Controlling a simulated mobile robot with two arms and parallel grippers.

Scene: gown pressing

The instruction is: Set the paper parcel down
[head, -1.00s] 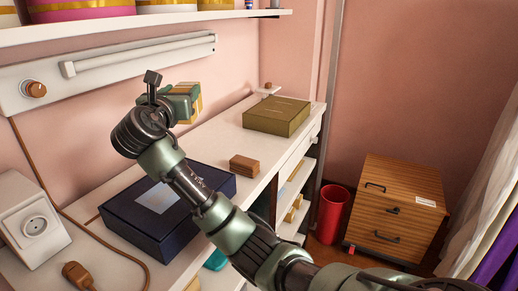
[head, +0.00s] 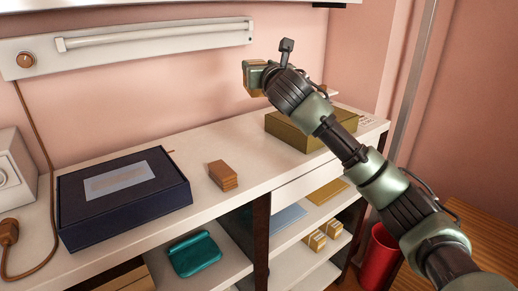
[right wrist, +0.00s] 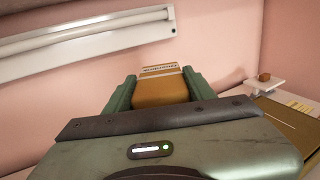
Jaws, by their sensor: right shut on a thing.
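My right gripper (head: 252,80) is raised above the back of the white counter, near the wall. It is shut on the paper parcel, a brown-orange block with a pale printed strip at its far end, clearest in the right wrist view (right wrist: 161,90) between the two green fingers (right wrist: 160,92). In the head view the gripper hides most of the parcel. The parcel is held in the air, apart from the counter. My left gripper is not in view.
On the counter (head: 150,240) are a dark blue box (head: 120,210), a small brown stack (head: 222,176) and an olive box (head: 285,130). Bare counter lies between these. Shelves below hold a teal item (head: 194,253) and small parcels. A lamp bar (head: 150,36) is on the wall.

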